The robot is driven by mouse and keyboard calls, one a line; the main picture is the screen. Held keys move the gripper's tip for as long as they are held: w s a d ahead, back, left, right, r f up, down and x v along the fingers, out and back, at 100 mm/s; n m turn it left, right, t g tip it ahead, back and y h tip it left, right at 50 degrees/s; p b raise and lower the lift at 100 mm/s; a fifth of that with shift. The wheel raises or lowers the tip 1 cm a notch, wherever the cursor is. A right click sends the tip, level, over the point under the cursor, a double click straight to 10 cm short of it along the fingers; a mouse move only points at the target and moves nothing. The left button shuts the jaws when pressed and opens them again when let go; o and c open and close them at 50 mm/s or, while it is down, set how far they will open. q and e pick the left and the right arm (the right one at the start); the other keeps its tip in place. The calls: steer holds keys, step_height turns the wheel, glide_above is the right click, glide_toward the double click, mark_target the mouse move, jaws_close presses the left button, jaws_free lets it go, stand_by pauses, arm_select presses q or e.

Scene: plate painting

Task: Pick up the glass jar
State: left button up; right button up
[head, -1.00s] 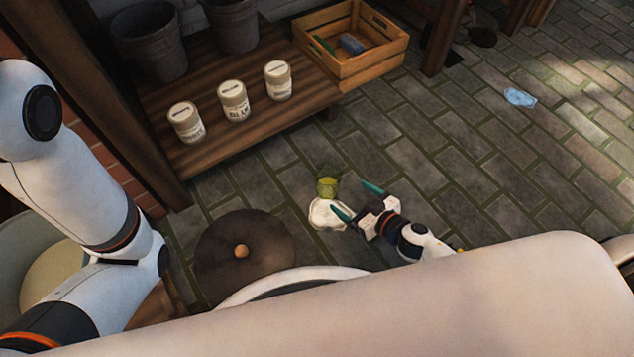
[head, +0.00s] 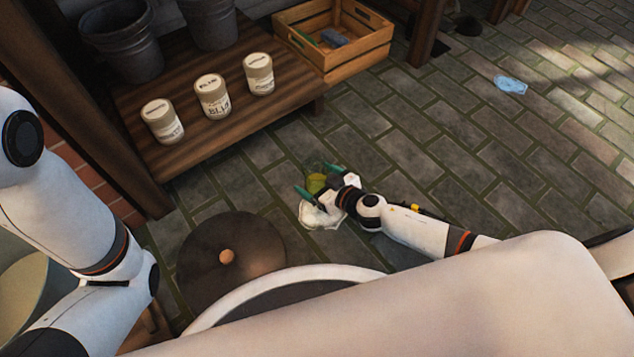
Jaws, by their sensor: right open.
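The glass jar (head: 316,182) stands on the paved floor near the middle of the head view, see-through with something yellow-green inside. A crumpled white cloth (head: 322,218) lies just in front of it. My right gripper (head: 316,181) is open, with one green-tipped finger on the left side of the jar and the other on the right side. Whether the fingers touch the glass I cannot tell. My left arm is at the left edge, and its gripper is out of view.
A low wooden shelf (head: 195,150) holds several pots and labelled jars (head: 213,97). A wooden crate (head: 350,64) sits at its right end. A round dark lid (head: 205,258) lies to the left. A blue item (head: 511,85) lies on open paving at the right.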

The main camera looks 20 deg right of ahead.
steer(key=c, duration=1.2)
steer(key=shift+w+a, duration=0.1)
steer(key=shift+r, duration=0.1)
